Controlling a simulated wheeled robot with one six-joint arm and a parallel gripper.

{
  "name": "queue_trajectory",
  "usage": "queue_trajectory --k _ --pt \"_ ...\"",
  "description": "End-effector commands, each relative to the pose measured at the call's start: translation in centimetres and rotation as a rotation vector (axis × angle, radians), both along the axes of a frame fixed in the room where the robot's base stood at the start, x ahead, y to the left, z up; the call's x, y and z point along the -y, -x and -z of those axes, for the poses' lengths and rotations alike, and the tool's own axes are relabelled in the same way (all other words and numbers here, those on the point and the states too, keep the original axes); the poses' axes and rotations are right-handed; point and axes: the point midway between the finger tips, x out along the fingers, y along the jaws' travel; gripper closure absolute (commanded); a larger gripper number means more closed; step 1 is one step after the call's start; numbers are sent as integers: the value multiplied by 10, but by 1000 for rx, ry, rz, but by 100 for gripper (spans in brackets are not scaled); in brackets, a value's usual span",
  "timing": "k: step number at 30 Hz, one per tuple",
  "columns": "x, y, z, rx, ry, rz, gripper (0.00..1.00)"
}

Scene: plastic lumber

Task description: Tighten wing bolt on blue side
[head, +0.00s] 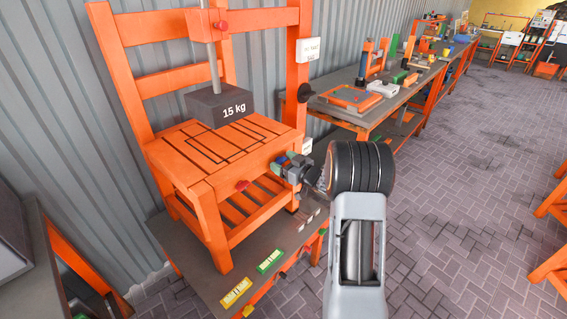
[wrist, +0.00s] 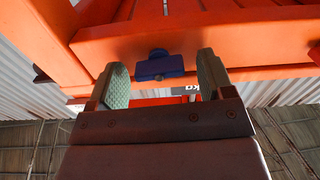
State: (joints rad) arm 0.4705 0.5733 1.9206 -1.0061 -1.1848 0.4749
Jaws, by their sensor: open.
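An orange wooden test chair (head: 215,165) stands on a dark platform. A blue wing bolt (wrist: 158,66) sits on the orange rail in the wrist view; a small blue bit (head: 281,159) beside my gripper in the head view appears to be the same bolt. My gripper (head: 293,168) is at the right side of the chair. In the wrist view, my gripper (wrist: 163,78) is open, with one finger on either side of the blue bolt and visible gaps between. A red wing bolt (head: 242,185) is on the chair's front rail.
A dark 15 kg weight (head: 226,106) hangs on a rod above the seat. Yellow and green labels (head: 236,292) lie on the platform. A workbench (head: 345,115) with tools runs along the wall behind. The paved floor at right is mostly open.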

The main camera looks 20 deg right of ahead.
Motion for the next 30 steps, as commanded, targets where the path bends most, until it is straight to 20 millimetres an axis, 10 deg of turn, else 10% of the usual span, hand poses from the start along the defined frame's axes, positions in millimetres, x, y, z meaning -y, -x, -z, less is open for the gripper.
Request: queue_trajectory --k 8,30 --pt "5 9 0 1 0 2 26" --pt "55 120 0 1 1 2 26"
